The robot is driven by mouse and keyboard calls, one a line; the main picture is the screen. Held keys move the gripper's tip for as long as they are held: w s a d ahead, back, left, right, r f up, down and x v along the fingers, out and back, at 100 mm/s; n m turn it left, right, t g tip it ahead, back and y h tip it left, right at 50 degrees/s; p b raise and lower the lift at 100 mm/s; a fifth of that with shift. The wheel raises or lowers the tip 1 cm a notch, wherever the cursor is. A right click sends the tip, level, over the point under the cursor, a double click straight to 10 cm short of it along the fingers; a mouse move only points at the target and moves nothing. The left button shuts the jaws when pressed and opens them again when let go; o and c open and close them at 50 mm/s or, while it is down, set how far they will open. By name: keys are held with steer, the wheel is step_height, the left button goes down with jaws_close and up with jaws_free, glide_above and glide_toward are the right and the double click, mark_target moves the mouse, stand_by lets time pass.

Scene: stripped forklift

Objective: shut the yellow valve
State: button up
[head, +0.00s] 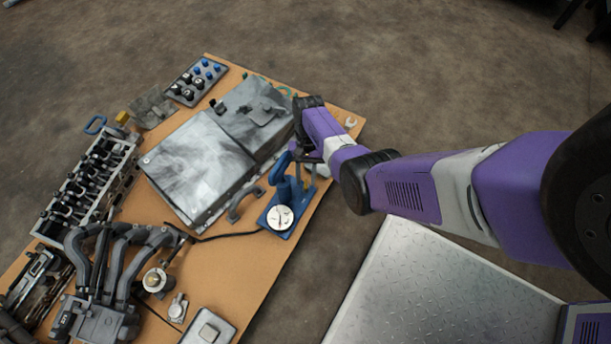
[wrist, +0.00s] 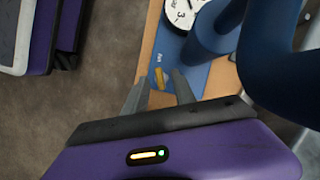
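A small yellow piece, which looks like the yellow valve's handle (wrist: 159,78), shows in the wrist view at the near end of a blue base plate (wrist: 168,50). My gripper (wrist: 161,76) is open, its two grey fingers apart, with the yellow piece showing between their tips. I cannot tell whether either finger touches it. The blue pump (head: 281,187) with a round white dial (head: 280,217) stands at the table's right edge in the head view.
The pump's thick blue curved handle (wrist: 282,62) is close on the right in the wrist view. A large grey metal case (head: 200,165) lies left of the pump on the brown table (head: 232,262). Floor is open beyond the table.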

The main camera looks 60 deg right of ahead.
steer(key=shift+a+f, duration=0.2)
steer(key=shift+f, duration=0.3)
steer(key=shift+s, duration=0.1)
jaws_close()
